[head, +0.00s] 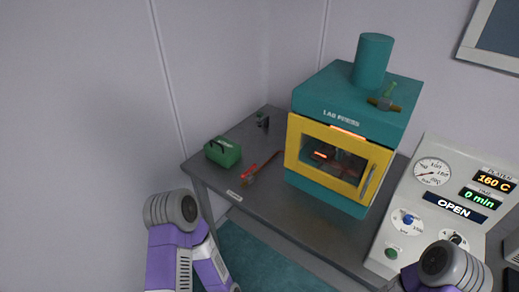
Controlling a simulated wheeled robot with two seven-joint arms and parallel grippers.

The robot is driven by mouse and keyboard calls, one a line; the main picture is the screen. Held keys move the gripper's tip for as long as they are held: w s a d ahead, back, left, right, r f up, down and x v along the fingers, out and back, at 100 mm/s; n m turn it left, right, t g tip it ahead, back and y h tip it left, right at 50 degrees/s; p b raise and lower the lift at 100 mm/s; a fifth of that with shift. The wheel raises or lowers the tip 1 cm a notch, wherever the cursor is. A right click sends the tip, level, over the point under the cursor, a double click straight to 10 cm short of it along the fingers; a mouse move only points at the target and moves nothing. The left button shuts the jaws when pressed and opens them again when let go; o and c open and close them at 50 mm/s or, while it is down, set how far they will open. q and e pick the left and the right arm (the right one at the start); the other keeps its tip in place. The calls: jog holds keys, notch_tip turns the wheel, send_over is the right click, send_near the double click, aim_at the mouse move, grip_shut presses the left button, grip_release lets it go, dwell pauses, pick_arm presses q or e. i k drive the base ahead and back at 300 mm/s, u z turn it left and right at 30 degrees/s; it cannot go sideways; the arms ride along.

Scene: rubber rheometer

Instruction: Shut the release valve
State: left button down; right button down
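A teal press labelled LAB PRESS (330,107) stands on the grey table, with a yellow-framed window door on its front. On its top right is a small brass valve-like fitting (383,103) with a green handle tilted up. I cannot tell for sure that this is the release valve, or whether it is open or shut. The control panel (420,200) at right has a dial gauge, reads 160 C and 0 min, and shows OPEN. My purple arms show at the bottom left and bottom right, away from the press. Neither gripper is visible.
A green box (222,152) with a dark handle sits at the table's left. A brownish tool with a red part (258,168) lies beside it. A small dark object (262,121) is at the back. A blue knob (406,219) is on the panel.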

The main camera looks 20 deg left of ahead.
aim_at(242, 176)
jog(key=k, duration=0.5)
jog(key=u, duration=1.05)
jog(key=i, duration=1.05)
jog(key=z, duration=1.65)
